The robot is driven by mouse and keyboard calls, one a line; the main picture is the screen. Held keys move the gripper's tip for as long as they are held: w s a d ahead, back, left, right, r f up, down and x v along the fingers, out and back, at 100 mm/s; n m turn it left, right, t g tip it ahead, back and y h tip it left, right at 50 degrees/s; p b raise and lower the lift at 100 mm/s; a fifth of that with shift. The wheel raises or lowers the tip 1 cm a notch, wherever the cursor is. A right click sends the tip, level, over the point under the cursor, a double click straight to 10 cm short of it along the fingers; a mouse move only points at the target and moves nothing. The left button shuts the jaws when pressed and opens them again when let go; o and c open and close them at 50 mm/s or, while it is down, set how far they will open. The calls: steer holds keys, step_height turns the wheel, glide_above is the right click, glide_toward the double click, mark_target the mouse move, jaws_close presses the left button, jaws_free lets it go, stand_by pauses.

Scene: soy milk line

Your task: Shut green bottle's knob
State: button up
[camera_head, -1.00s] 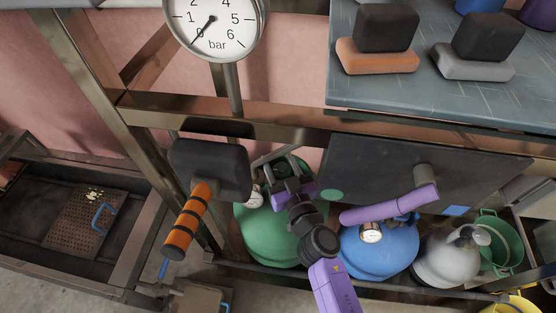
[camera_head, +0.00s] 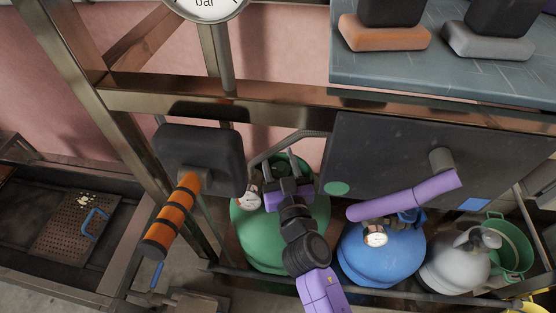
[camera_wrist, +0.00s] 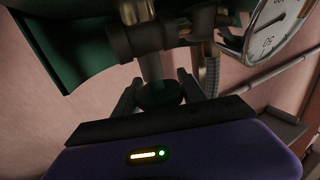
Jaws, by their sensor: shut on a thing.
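The green bottle (camera_head: 262,236) stands on the low rack, with a small round gauge (camera_head: 249,197) at its neck. My gripper (camera_head: 286,170) reaches in from the front at the bottle's top. In the wrist view my gripper (camera_wrist: 163,92) has a finger on either side of the dark green knob (camera_wrist: 158,96), shut on it. The knob sits on a metal stem below a brass-coloured valve body (camera_wrist: 140,40). In the head view the knob is mostly hidden by my gripper. The gauge face also shows at the upper right of the wrist view (camera_wrist: 275,28).
A blue bottle (camera_head: 372,262) with its own gauge and a grey bottle (camera_head: 450,268) stand to the right. A dark panel with a purple handle (camera_head: 410,197) hangs above them. An orange-and-black handle (camera_head: 172,215) juts out at left. A metal beam (camera_head: 270,107) crosses above.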

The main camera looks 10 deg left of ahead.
steer(key=o, duration=1.3)
steer(key=shift+s+d, duration=0.2)
steer(key=shift+s, duration=0.35)
steer(key=v, duration=0.6)
steer(key=shift+s+d, duration=0.1)
steer(key=shift+s, duration=0.25)
